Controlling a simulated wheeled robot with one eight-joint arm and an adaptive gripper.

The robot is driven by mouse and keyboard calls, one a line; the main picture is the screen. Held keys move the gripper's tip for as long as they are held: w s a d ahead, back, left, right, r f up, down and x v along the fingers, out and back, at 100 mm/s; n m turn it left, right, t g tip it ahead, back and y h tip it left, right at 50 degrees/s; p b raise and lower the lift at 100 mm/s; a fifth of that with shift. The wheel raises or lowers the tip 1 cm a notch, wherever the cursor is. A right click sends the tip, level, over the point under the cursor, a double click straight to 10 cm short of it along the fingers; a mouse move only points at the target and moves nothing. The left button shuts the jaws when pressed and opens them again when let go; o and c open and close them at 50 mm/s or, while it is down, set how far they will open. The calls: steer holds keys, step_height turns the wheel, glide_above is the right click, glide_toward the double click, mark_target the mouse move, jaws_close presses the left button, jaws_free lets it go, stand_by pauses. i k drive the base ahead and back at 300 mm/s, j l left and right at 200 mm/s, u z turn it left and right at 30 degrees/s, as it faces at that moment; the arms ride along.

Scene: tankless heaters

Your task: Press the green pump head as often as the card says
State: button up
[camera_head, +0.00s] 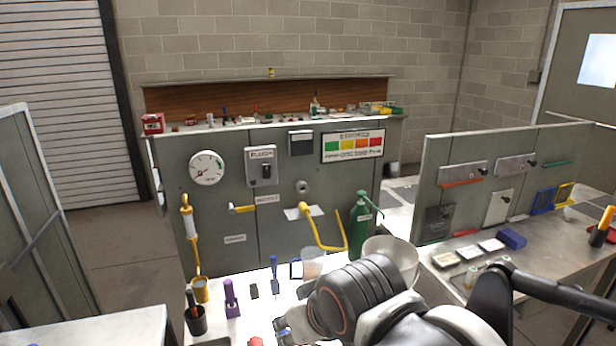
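A green bottle (359,232) stands upright at the back of the bench against the grey panel. Its green pump head (371,202) has a spout reaching right. My arm crosses the lower middle of the view, in front of and below the bottle. My gripper (284,326) is at the lower left end of the arm, over the bench and apart from the bottle. Its fingers are mostly hidden, so I cannot tell whether it is open. Small white cards (467,252) lie on the right bench; I cannot read them or tell which card the task means.
A white bowl (398,254) stands right of the bottle, close to my arm. A yellow bent pipe (318,232) projects left of the bottle.

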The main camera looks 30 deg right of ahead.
mark_target(361, 194)
steer(key=i+l+z, duration=0.1)
steer(key=z, duration=0.25)
steer(key=i+z, duration=0.4)
steer(key=k, duration=0.1)
